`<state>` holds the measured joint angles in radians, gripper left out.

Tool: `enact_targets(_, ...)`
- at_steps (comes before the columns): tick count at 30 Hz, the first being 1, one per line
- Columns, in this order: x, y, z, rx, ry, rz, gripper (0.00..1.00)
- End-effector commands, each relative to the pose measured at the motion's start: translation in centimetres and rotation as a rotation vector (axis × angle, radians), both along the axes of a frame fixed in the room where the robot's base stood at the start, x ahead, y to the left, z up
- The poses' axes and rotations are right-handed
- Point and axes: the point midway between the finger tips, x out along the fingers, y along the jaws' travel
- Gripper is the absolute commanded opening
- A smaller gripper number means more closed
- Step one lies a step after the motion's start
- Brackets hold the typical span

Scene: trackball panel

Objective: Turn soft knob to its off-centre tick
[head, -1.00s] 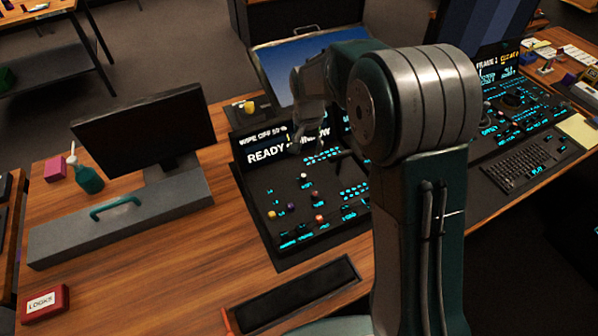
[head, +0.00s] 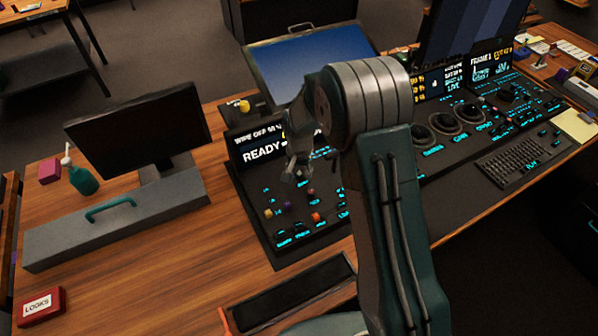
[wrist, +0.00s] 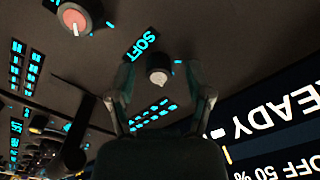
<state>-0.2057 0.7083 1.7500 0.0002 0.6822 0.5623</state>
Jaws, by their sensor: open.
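In the wrist view the soft knob (wrist: 159,76) is a small pale round knob with a lit SOFT label (wrist: 143,43) beside it and a short cyan tick near its upper right. My gripper (wrist: 163,92) is open, with one finger on each side of the knob in the picture. I cannot tell whether the fingers touch it. In the head view my gripper (head: 298,172) hangs over the control panel (head: 262,225), and the soft knob cannot be made out there.
A red-based knob (wrist: 75,20) and a black lever (wrist: 75,150) stand on the panel. A READY display (head: 258,150) rises behind it. Trackballs (head: 441,122) lie to the right, and a dark monitor (head: 140,130) stands left.

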Motion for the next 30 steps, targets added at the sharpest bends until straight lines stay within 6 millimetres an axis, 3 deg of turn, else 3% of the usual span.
enact_targets(6,-0.01,-0.01,-0.08,0.0,0.0,0.0,0.66)
enact_targets(7,-0.01,0.0,-0.08,0.0,0.0,0.0,0.62)
enact_targets(11,0.0,0.0,-0.07,0.0,0.0,0.0,0.04)
enact_targets(12,0.0,0.01,-0.07,0.0,0.0,0.0,0.0)
enact_targets(23,0.06,0.06,-0.14,0.0,0.001,0.023,0.0)
enact_targets(30,0.06,0.07,-0.16,0.0,0.0,0.137,0.0)
